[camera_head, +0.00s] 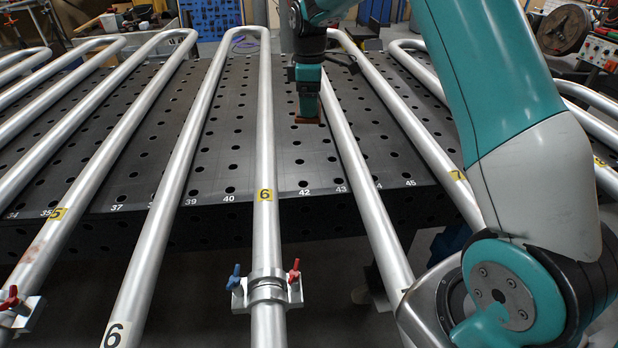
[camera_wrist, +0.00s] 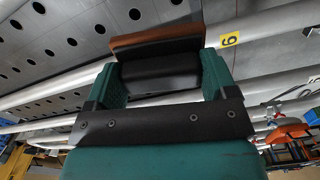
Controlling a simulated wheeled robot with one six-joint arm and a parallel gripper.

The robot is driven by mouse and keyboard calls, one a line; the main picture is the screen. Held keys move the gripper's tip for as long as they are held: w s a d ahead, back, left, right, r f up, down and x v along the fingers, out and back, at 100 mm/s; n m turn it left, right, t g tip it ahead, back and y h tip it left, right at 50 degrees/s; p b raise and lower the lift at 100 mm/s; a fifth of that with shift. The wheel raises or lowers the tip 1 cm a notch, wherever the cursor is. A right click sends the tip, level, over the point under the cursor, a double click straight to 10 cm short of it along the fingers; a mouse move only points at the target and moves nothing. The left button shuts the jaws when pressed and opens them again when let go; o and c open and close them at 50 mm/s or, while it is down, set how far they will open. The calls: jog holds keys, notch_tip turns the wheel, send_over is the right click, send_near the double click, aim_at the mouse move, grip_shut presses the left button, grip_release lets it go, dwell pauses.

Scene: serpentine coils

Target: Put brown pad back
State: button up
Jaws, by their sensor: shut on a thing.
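A brown pad (camera_wrist: 157,40) with a black block under it sits between the two teal fingers of my gripper (camera_wrist: 160,75) in the wrist view. My gripper is shut on it. In the head view my gripper (camera_head: 307,108) points down above the perforated black table, between the tube marked 6 and the tube to its right. The brown pad (camera_head: 307,120) shows there as a thin brown edge at the fingertips. I cannot tell whether the pad touches the table.
Long silver serpentine tubes (camera_head: 265,130) run over the black table (camera_head: 230,160) on both sides of my gripper. A clamp with red and blue handles (camera_head: 267,290) holds the tube marked 6 at the front. Bare table shows between the tubes.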

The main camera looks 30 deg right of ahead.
jog(key=shift+w+d+r+n, duration=0.25)
jog(key=shift+w+d+n, duration=0.15)
jog(key=shift+n, duration=0.4)
jog(key=shift+f, duration=0.3)
notch_tip(320, 180, down, 19)
jog(key=p, duration=0.4)
jog(key=shift+f, duration=0.1)
jog(key=shift+f, duration=0.1)
jog(key=shift+f, duration=0.15)
jog(key=o, duration=0.8)
